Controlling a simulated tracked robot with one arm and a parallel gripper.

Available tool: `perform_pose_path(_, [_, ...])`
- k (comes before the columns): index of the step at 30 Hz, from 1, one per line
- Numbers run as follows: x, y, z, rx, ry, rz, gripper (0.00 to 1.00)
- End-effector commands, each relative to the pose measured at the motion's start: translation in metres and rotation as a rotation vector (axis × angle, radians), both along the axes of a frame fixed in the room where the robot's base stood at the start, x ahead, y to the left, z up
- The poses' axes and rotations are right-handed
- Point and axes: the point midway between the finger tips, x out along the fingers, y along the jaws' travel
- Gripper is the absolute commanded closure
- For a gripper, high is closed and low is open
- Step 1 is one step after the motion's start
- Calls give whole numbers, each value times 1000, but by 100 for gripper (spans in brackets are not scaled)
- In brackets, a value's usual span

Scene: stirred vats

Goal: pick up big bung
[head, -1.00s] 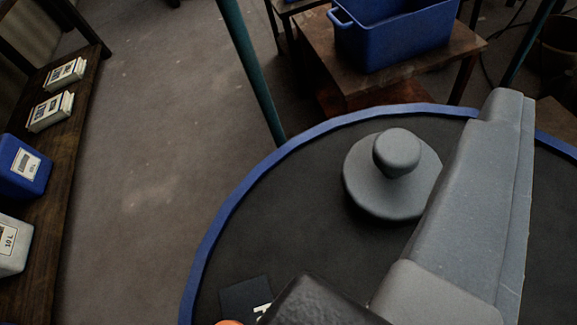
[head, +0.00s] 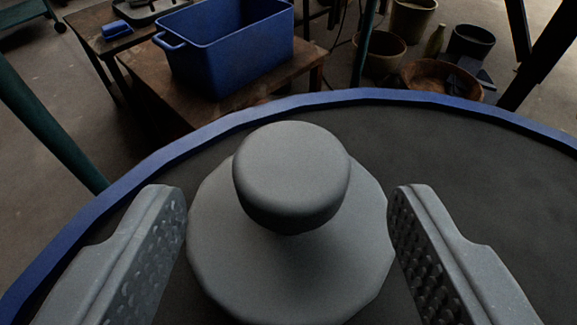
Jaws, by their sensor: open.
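The big bung (head: 290,270) is a grey disc with a rounded knob (head: 291,172) on top. It stands upright on a dark round surface with a blue rim (head: 420,97), in the middle of the head view. My gripper (head: 290,210) is open, with one finger on each side of the bung. The fingers' dimpled inner faces are turned towards the knob, and a gap shows between each finger and the knob. Nothing is between the fingers except the bung. The disc's lower edge is partly cut off by the frame.
Beyond the rim, a blue bin (head: 228,50) stands on a wooden table (head: 245,95). Several pots and a brown bowl (head: 440,78) are on the floor at the back right. A green post (head: 50,130) rises at the left. The dark surface right of the bung is clear.

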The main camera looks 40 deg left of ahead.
Motion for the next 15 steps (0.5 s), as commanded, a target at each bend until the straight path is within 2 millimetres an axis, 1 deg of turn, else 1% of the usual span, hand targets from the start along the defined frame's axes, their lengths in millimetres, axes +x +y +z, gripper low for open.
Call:
perform_pose_path(8, [11, 9, -3, 2, -2, 0, 39])
perform_pose_path(15, [33, 24, -14, 0, -1, -1, 39])
